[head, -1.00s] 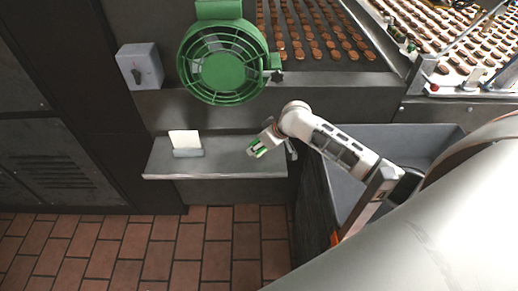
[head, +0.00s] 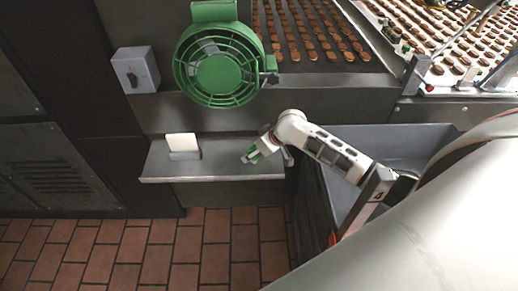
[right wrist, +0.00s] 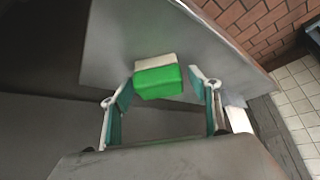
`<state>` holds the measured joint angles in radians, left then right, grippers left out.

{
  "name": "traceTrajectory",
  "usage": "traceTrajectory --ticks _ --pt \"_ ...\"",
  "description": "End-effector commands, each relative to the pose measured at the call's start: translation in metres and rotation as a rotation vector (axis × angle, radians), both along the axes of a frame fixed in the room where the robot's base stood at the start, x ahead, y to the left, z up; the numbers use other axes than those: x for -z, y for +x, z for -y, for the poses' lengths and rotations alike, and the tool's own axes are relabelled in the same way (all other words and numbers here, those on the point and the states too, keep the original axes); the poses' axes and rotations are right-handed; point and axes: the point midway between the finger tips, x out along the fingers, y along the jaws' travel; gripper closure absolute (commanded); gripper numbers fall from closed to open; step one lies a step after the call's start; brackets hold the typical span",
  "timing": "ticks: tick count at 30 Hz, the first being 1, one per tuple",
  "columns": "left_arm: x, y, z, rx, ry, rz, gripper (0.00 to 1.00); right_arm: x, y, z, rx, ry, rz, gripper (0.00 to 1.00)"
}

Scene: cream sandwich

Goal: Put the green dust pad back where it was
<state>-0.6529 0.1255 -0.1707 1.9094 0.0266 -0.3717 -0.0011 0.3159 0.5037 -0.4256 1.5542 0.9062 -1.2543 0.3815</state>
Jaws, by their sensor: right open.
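The green dust pad (right wrist: 158,83), a small block with a pale back, shows in the right wrist view over the grey metal shelf. My right gripper (right wrist: 161,78) is open, with one finger on each side of the pad. A gap shows between each finger and the pad. In the head view my right gripper (head: 251,155) is over the right part of the shelf (head: 215,171). The pad is too small there to tell apart from the fingers. I cannot tell whether the pad rests on the shelf. My left gripper is not in view.
A white card (head: 182,142) stands in a grey holder at the shelf's left. A green fan (head: 217,72) and a grey switch box (head: 136,69) are above. A grey bin (head: 400,140) is right of the shelf. Conveyors with brown biscuits (head: 310,30) are behind.

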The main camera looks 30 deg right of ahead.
Motion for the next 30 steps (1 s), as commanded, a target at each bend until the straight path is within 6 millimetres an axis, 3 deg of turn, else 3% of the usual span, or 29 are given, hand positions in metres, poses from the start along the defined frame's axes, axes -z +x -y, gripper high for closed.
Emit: traceTrajectory --ticks 5,19,30 --pt "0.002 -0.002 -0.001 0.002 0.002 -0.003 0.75 -0.014 -0.009 0.004 0.000 -0.001 0.001 0.39" --pt "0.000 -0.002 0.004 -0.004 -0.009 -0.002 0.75 -0.087 -0.054 0.020 -0.001 -0.004 0.002 0.39" --pt "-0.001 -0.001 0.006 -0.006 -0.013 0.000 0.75 -0.100 -0.063 0.021 0.000 0.000 0.000 0.39"
